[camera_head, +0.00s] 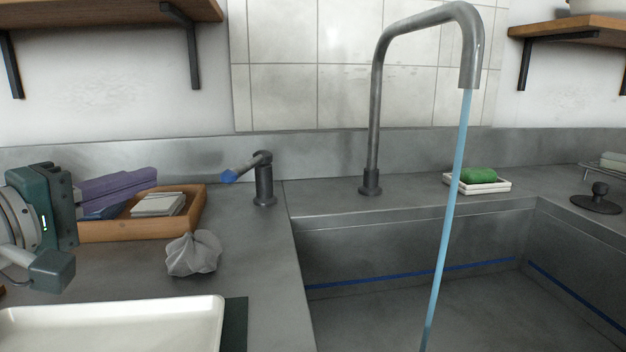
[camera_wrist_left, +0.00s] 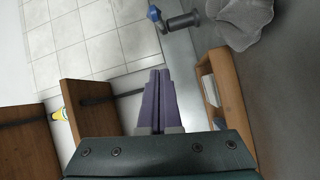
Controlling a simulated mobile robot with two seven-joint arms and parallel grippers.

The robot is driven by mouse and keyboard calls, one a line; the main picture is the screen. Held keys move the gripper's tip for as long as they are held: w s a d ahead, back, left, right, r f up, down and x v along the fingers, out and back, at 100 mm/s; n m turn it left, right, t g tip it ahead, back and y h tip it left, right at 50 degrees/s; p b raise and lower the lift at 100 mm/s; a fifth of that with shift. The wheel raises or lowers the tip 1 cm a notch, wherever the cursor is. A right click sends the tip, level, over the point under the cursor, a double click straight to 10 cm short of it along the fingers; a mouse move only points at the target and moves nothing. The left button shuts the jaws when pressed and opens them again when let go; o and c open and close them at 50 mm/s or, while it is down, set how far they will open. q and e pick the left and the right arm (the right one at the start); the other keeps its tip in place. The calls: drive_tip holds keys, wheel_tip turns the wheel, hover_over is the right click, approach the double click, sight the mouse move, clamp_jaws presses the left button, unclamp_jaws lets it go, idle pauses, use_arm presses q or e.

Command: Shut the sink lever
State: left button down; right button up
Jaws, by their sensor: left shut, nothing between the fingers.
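The sink lever (camera_head: 263,182) is a dark grey post on the counter left of the basin. Its handle points left and slightly down and ends in a blue tip (camera_head: 229,176). The lever also shows at the top of the left wrist view (camera_wrist_left: 182,20). The tall grey faucet (camera_head: 374,110) stands to its right, and a blue stream of water (camera_head: 452,190) runs from its spout into the sink (camera_head: 410,250). My left gripper (camera_head: 153,173) has purple fingers, shut and empty, above the wooden tray and left of the lever, apart from it. In the wrist view its fingers (camera_wrist_left: 159,75) lie together. My right gripper is not visible.
A wooden tray (camera_head: 150,228) with pale blocks sits under my left gripper. A crumpled grey cloth (camera_head: 194,253) lies before the lever. A white tray (camera_head: 110,325) is at the front left. A green sponge (camera_head: 478,175) rests on a white dish. Wooden shelves (camera_head: 110,12) hang above.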

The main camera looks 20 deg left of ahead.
sight(249, 164)
use_arm(q)
drive_tip(key=w+d+f+b, duration=0.1)
drive_tip(key=w+d, duration=0.3)
drive_tip(key=w, duration=0.5)
drive_tip(key=shift+w+b, duration=0.35)
drive_tip(key=shift+b, duration=0.2)
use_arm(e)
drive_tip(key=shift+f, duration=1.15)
use_arm(q)
drive_tip(key=d, duration=0.1)
drive_tip(key=d+n+y+p, duration=0.1)
drive_tip(key=d, duration=0.1)
drive_tip(key=w+d+y+p, duration=0.1)
drive_tip(key=shift+d+f, duration=0.1)
drive_tip(key=shift+d, duration=0.25)
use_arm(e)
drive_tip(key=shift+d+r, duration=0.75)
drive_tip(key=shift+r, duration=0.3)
